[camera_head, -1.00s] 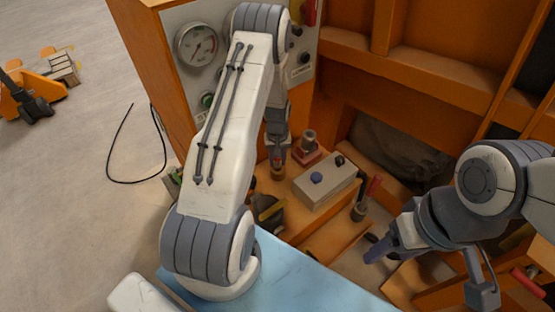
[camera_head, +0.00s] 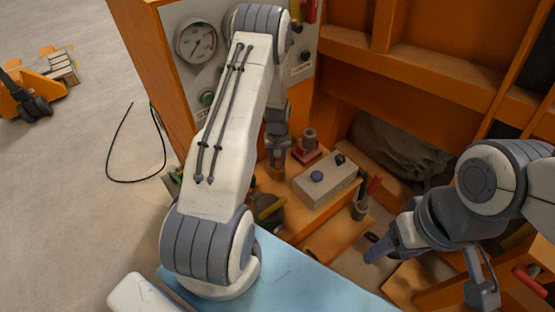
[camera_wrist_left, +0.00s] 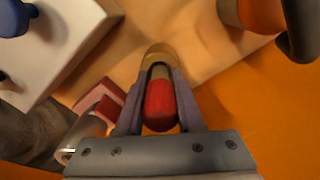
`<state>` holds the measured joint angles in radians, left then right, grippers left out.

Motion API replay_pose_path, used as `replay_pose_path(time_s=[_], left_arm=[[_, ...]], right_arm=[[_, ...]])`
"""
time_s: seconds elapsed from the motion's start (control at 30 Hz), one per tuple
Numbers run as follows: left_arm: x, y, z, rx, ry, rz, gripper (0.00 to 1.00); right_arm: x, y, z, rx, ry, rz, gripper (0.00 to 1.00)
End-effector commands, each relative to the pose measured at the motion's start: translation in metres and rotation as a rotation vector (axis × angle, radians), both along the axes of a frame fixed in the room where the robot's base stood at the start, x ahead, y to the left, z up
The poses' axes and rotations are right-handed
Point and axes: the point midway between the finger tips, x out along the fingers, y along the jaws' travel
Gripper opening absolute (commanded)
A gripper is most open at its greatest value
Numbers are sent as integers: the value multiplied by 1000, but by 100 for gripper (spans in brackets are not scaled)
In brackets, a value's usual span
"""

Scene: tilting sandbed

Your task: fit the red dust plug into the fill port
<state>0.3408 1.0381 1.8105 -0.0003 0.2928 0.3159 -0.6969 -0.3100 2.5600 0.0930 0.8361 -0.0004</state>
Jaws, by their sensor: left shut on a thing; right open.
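The red dust plug (camera_wrist_left: 160,104) sits between the two fingers of my left gripper (camera_wrist_left: 157,88) in the left wrist view. The gripper is shut on it. Just beyond the plug is a tan rounded piece (camera_wrist_left: 157,55). I cannot tell if this is the fill port, or if the plug touches it. In the head view my left gripper (camera_head: 276,158) points down over the orange bench, left of the pale box; the plug is hard to make out there. My right gripper (camera_head: 378,250) is open and looks empty at the right, low over the bench front.
A pale box with a blue knob (camera_head: 340,186) stands right of my left gripper. A grey cylinder on a red base (camera_head: 308,140) stands behind it. A gauge panel (camera_head: 196,42) rises behind my left arm.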

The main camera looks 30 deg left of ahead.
Motion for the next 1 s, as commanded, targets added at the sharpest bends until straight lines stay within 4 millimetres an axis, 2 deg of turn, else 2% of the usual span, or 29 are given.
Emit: replay_pose_path(time_s=[0.33, 0.37, 0.43, 0.47, 0.8, 0.87, 1.0], left_arm=[[0, 0, -10, 1, -1, 0, 0], [0, 0, -10, 1, -1, 0, 40], [0, 0, -9, 1, -1, 0, 67], [0, 0, -9, 1, -1, 0, 71], [0, 0, -6, 1, -1, 0, 71], [1, 0, -1, 0, -2, 0, 71], [1, 0, 22, 2, -4, 0, 71]], right_arm=[[0, 0, -7, 0, 0, 0, 66], [0, 0, -7, 0, 0, 0, 66], [0, 0, -6, 0, 0, 0, 66], [0, 0, -6, 0, 0, 0, 66], [0, 0, -6, 0, 0, 0, 66], [0, 0, -7, 0, 0, 0, 66], [0, 0, -7, 0, 0, 0, 66]])
